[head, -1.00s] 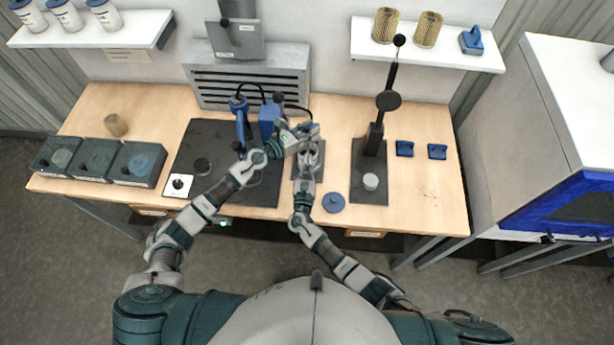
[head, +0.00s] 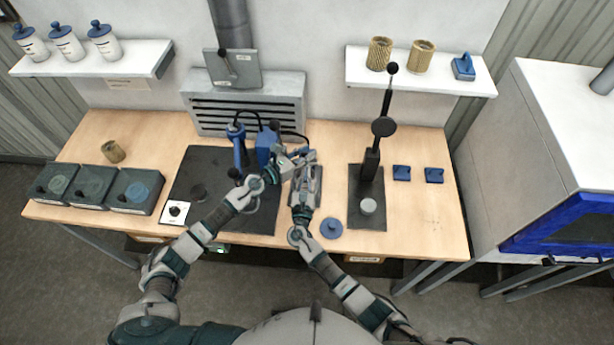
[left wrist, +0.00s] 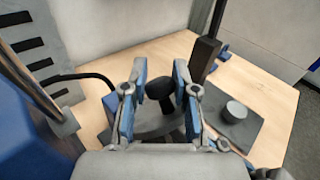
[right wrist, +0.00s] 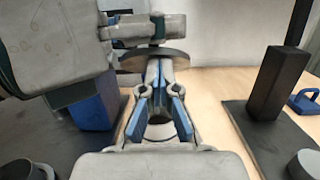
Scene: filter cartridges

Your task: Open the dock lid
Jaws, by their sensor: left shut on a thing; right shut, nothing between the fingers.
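The grey round dock lid (left wrist: 152,124) has a dark knob (left wrist: 158,88) in the left wrist view. My left gripper (left wrist: 158,72) is shut on this knob. The lid also shows nearly edge-on in the right wrist view (right wrist: 174,58), below the left fingers. My right gripper (right wrist: 157,74) is shut and empty, its fingertips close under the lid's rim; I cannot tell whether they touch it. In the head view my left gripper (head: 306,158) and my right gripper (head: 305,178) meet over the dock, which they mostly hide.
A black stand with a dark post (head: 371,163) is to the right, with a blue disc (head: 331,228) lying in front. A blue device (head: 267,146) stands close at the left. Dark boxes (head: 134,192) line the left end.

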